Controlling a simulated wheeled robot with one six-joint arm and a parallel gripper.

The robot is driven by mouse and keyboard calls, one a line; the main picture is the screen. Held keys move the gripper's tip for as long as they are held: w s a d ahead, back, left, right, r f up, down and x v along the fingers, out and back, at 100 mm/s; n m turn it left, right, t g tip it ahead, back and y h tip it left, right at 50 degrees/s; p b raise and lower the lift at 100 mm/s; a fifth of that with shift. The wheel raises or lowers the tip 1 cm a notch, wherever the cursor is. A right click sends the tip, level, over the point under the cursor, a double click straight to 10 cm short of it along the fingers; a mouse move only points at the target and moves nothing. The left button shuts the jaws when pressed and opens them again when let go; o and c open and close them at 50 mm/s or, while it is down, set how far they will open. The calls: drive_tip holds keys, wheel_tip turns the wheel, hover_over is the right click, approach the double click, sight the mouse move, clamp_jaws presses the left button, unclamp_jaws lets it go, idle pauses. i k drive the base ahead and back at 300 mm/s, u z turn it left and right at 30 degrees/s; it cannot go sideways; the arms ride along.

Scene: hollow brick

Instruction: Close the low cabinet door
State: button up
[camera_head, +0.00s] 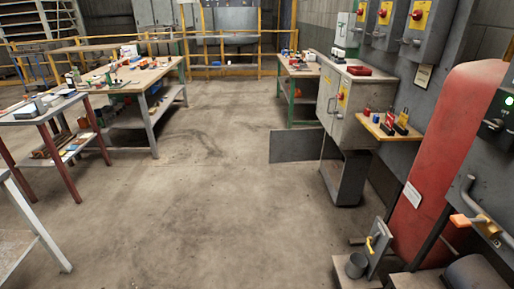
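The low cabinet's front looks open, with a dark hollow inside. Its grey door (296,146) appears as a flat panel standing out to the left, well away from the frame, so the door is open. No handle on this door can be made out. My gripper is not in view, and nothing is seen touching the door.
A wide stretch of bare concrete floor (210,190) lies in front. Workbenches with tools (130,80) stand at the left. A small shelf with padlocks (390,128), a red panel (430,165) and a low unit with a yellow handle (378,243) are at the right.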

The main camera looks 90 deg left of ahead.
sight(300, 145)
drive_tip(key=u, duration=3.3)
drive_tip(key=i, duration=7.15)
drive_tip(key=z, duration=2.3)
